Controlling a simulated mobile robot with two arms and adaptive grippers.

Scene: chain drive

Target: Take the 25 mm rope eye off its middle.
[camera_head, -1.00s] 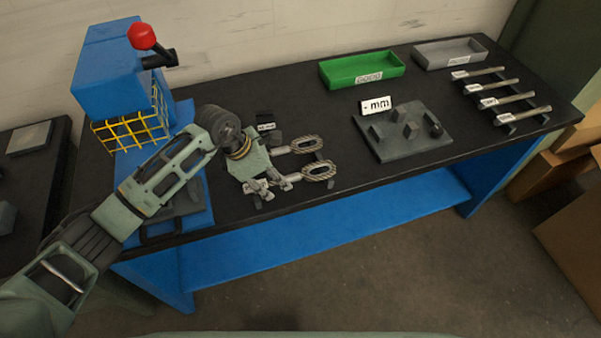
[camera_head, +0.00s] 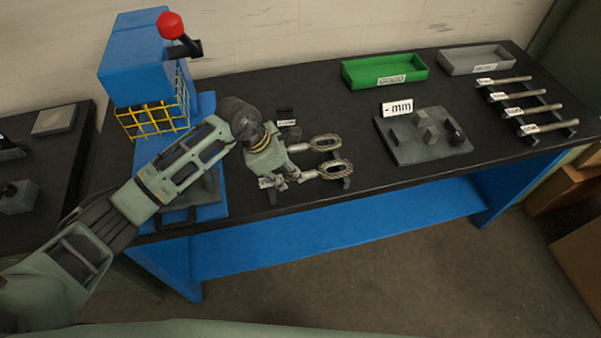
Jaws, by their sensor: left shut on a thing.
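My right gripper is not in view.
A blue press (camera_head: 140,60) with a yellow guard and red-knobbed lever stands left. Behind are a green tray (camera_head: 360,80) and a grey tray (camera_head: 450,62). Several rods (camera_head: 530,109) lie far right.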

